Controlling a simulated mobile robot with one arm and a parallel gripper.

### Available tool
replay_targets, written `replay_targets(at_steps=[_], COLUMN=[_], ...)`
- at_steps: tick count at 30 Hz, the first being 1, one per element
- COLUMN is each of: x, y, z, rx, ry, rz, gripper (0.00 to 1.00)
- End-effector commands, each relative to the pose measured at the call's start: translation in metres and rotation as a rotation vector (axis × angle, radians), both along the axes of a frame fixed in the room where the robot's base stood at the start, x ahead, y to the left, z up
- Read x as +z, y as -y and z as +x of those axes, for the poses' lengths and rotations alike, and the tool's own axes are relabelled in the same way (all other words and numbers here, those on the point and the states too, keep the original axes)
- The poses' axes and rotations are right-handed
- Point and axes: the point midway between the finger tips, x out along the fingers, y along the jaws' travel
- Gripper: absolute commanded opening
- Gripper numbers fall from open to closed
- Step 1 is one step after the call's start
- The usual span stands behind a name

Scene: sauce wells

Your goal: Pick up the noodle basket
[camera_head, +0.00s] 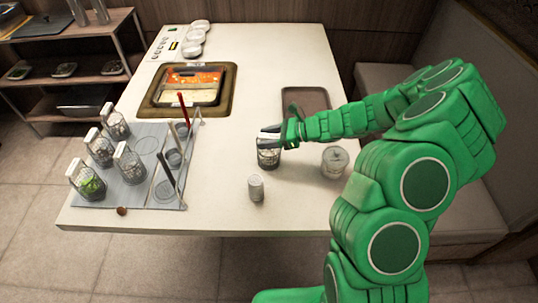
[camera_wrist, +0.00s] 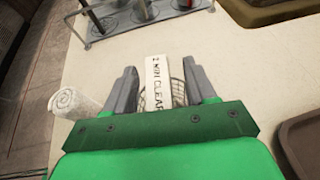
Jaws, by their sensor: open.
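A dark wire noodle basket (camera_head: 268,158) stands on the white table near its middle, right of the grey rack mat. Its white handle tag, lettered "2 MIN CLEAR", shows in the wrist view (camera_wrist: 157,82), with part of the mesh (camera_wrist: 177,88) to its right. My gripper (camera_wrist: 160,84) is open, with one grey finger on each side of the tag. I see a gap on both sides. In the head view my gripper (camera_head: 283,134) is at the top of this basket and hides part of it. Several similar baskets (camera_head: 101,150) stand on the grey mat (camera_head: 145,192).
A rolled white towel (camera_head: 256,187) is near the front of the basket. A lidded round container (camera_head: 334,161) stands to the right, and a brown tray (camera_head: 305,97) lies behind. A sauce well (camera_head: 188,86) is at the back left. Bare table surrounds the basket.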

Motion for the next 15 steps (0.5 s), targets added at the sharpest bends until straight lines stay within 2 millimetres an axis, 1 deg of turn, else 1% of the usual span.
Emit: replay_targets(at_steps=[2,6,14,15], x=[-0.0024,-0.0047,-0.0051,-0.0050], y=[-0.0067,-0.0115,-0.0122,-0.0121], z=[0.0004,0.0011,0.0011,0.0011], rx=[0.002,0.002,0.002,0.002], ry=[-0.001,-0.001,-0.001,-0.001], rz=[0.000,0.000,0.000,0.000], gripper=[0.55,0.55,0.55,0.49])
